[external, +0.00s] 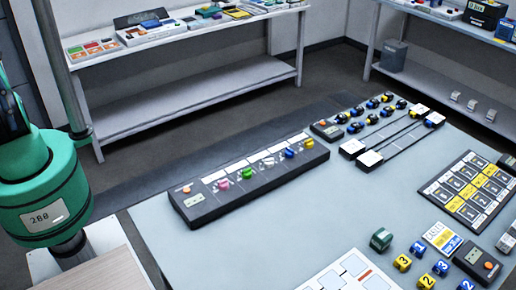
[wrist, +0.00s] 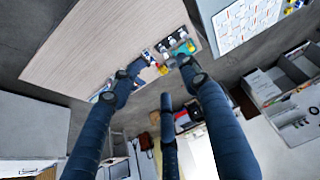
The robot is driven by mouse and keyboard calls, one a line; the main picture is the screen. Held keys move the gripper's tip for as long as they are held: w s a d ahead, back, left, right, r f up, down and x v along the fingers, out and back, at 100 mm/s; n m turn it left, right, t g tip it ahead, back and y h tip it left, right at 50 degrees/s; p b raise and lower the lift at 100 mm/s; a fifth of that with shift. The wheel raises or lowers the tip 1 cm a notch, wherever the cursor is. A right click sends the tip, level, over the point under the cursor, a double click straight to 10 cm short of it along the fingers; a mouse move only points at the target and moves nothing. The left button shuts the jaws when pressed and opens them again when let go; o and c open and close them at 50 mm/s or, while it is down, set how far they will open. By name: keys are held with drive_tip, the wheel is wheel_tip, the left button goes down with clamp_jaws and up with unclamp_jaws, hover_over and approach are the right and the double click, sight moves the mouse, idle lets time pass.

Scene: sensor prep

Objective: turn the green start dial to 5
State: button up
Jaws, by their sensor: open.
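A long black panel (external: 262,182) lies on the grey table in the external view, with a row of coloured dials under white labels. The green dial (external: 247,173) is second from the left, between a pink dial (external: 223,184) and a white one (external: 268,161). Its setting is too small to read. My gripper (wrist: 161,83) shows in the wrist view with its dark blue fingers spread and nothing between them. The external view shows only part of my arm at the far left, well away from the panel. I cannot make out the green dial in the wrist view.
On the same table (external: 190,258) are a slotted black track with blue and yellow pieces, a number board (external: 470,190), a dark green cylinder (external: 381,239) and numbered blocks. A wooden top (wrist: 105,40) lies below my gripper.

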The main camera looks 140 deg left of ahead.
drive_tip(key=w+a+f+n+g+y, duration=0.1)
drive_tip(key=w+a+n, duration=0.4)
drive_tip(key=a, duration=0.3)
drive_tip(key=w+a+f+n+g, duration=0.1)
drive_tip(key=w+a+n, duration=0.3)
drive_tip(key=w+a, duration=0.25)
drive_tip(key=w+a+f+n+g+b, duration=0.1)
drive_tip(key=a+f+n, duration=0.2)
drive_tip(key=a, duration=0.5)
drive_tip(key=w+a+f+n, duration=0.1)
drive_tip(key=a+f+n, duration=0.25)
drive_tip(key=a, duration=0.55)
drive_tip(key=n+g+h+b, duration=0.1)
drive_tip(key=n+g, duration=0.1)
drive_tip(key=n, duration=1.3)
hover_over(247, 173)
wheel_tip(247, 173, down, 23)
drive_tip(key=shift+s+a+m, duration=0.1)
drive_tip(key=shift+s+m, duration=0.15)
drive_tip(key=shift+f, duration=0.15)
wheel_tip(247, 173, down, 14)
drive_tip(key=b, duration=0.2)
drive_tip(key=shift+r+b, duration=0.25)
drive_tip(key=shift+b, duration=0.05)
